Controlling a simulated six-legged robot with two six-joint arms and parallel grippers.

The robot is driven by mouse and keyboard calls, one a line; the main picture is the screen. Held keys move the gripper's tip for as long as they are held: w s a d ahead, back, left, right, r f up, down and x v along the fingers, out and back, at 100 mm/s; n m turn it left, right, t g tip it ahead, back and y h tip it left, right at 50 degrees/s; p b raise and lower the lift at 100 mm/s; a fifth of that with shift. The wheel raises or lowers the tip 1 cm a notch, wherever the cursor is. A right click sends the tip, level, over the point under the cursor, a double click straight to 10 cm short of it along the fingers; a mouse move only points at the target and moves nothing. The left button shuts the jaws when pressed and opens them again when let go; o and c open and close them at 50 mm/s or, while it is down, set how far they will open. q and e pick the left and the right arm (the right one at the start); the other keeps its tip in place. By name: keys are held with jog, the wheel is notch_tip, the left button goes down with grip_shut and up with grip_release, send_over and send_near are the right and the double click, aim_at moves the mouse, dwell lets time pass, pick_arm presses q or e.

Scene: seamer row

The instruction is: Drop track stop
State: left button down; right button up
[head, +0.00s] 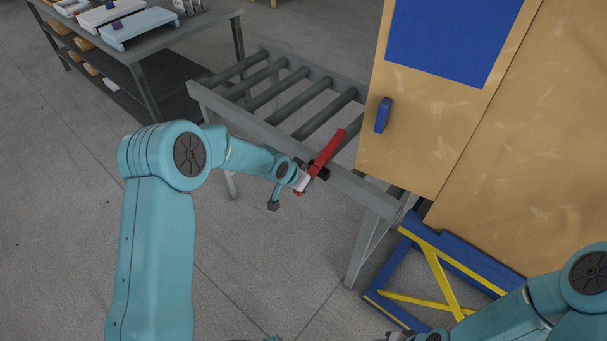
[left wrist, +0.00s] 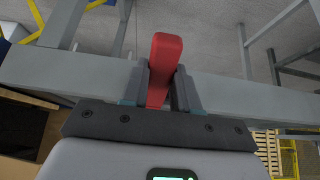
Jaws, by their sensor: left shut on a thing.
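The red track stop (head: 328,150) is a long red bar at the near side rail of the grey roller track (head: 260,128). In the head view it slants up and to the right, over the rail. My left gripper (head: 318,170) is shut on it near the rail. In the left wrist view the red bar (left wrist: 164,70) stands between the two dark fingers of my left gripper (left wrist: 162,88), with the grey rail (left wrist: 235,92) behind it. Whether the bar touches the rail, I cannot tell. My right arm shows at the lower right, but its gripper jaws cannot be made out.
A tan cabinet (head: 425,135) with a blue handle (head: 383,115) stands at the right end of the track. A blue and yellow frame (head: 440,265) is below it. A grey table (head: 175,38) with trays stands at the back left. The floor in front is clear.

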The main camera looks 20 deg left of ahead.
pick_arm(q)
jog(key=r+g+p, duration=0.1)
jog(key=p, duration=0.2)
jog(key=shift+r+g, duration=0.3)
jog(key=shift+r, duration=0.1)
jog(key=shift+r+g+y+p, duration=0.2)
jog(key=shift+g+y+p, duration=0.3)
jog(key=shift+g+p, duration=0.1)
jog(key=shift+r+g+y+p, duration=0.3)
jog(key=shift+g, duration=0.5)
jog(key=c, duration=0.8)
grip_release()
jog(key=shift+w, duration=0.1)
jog(key=shift+c, duration=0.2)
jog(key=shift+r, duration=0.1)
